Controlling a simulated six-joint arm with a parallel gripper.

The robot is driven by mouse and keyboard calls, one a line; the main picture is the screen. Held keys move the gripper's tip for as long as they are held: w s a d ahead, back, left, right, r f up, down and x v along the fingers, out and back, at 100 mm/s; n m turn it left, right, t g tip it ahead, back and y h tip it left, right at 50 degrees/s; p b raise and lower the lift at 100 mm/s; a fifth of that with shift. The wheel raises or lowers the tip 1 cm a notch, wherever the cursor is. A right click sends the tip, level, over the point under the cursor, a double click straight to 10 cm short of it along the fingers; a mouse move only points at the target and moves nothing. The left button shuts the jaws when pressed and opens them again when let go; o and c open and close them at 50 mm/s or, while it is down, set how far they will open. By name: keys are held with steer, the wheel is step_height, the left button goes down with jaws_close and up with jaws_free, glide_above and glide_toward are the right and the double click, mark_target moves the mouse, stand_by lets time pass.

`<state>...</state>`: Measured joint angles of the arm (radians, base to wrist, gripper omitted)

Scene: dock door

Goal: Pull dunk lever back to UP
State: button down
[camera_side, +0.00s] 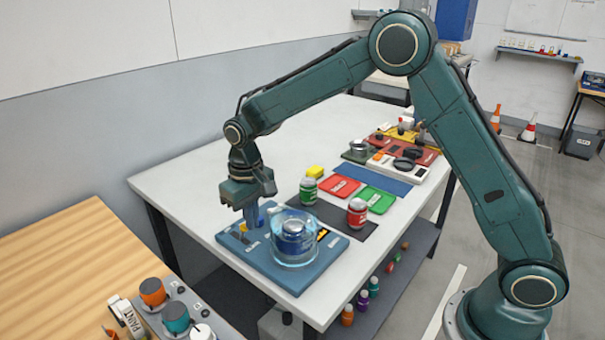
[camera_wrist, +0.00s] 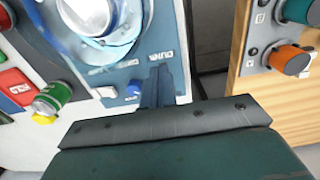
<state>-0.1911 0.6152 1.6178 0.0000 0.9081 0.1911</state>
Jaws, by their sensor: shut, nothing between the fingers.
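The blue dunk station board (camera_side: 262,262) lies at the near end of the white table, and it also fills the upper middle of the wrist view (camera_wrist: 178,82). A clear round tank (camera_side: 275,252) stands on it with a blue can (camera_side: 292,228) inside. My gripper (camera_side: 251,220) points down, shut and empty, over the board's back left part, left of the tank. In the wrist view my gripper (camera_wrist: 160,72) reaches toward white lettering on the board. A blue knob (camera_wrist: 135,88) sits beside the fingers. I cannot clearly make out the dunk lever; the fingers may hide it.
A wooden table (camera_side: 70,250) with an orange knob (camera_side: 152,291) stands at the near left.

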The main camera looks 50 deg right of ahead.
mark_target(243, 232)
steer(key=shift+f, duration=0.25)
steer(key=shift+f, duration=0.35)
steer(key=shift+f, duration=0.35)
steer(key=shift+f, duration=0.7)
steer(key=shift+f, duration=0.35)
